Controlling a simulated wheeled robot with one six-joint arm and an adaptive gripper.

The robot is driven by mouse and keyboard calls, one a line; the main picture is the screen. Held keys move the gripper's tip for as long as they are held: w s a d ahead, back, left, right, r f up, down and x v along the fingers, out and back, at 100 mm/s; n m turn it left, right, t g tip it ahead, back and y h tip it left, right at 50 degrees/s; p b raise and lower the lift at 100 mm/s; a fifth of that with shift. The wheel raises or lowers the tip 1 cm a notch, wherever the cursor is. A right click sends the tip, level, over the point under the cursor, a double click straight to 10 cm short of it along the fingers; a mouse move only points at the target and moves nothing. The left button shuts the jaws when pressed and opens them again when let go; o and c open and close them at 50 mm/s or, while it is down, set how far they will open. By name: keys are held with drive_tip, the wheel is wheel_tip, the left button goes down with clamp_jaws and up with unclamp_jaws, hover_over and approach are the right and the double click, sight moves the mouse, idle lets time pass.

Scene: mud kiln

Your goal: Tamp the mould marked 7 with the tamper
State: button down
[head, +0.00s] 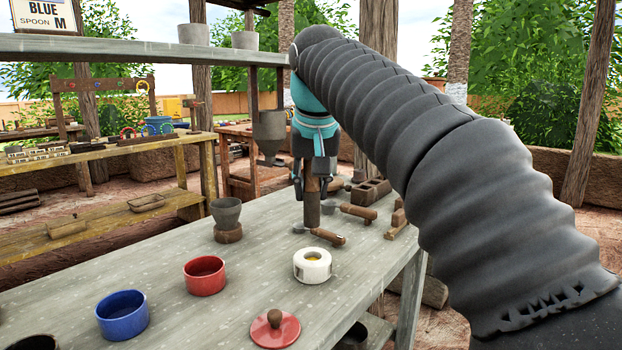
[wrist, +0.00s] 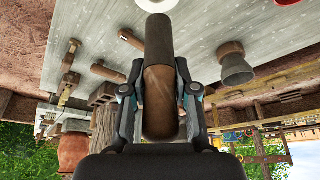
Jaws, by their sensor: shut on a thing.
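My gripper (head: 313,178) is shut on the tamper (head: 313,208), which has a brown wooden handle and a dark cylindrical end. The tamper hangs upright, dark end down, above the grey table behind the white mould. In the wrist view the gripper (wrist: 161,95) has a finger on each side of the tamper's wooden handle (wrist: 159,100).
On the table (head: 165,262) are a red bowl (head: 205,276), a blue bowl (head: 122,316), a red lid (head: 275,330) and a grey cup (head: 227,212) on a brown base. Wooden-handled tools (head: 328,237) lie near the tamper. A shelf (head: 130,48) runs above the table.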

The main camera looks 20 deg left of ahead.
sight(312, 214)
drive_tip(key=shift+f+b, duration=1.75)
drive_tip(key=shift+f, duration=0.95)
drive_tip(key=shift+s+d+p, duration=0.15)
drive_tip(key=shift+p, duration=0.25)
drive_tip(key=shift+f+b, duration=0.75)
drive_tip(key=shift+f, duration=0.6)
idle(1.1)
drive_tip(key=shift+r+p, duration=3.05)
drive_tip(key=shift+r, duration=1.3)
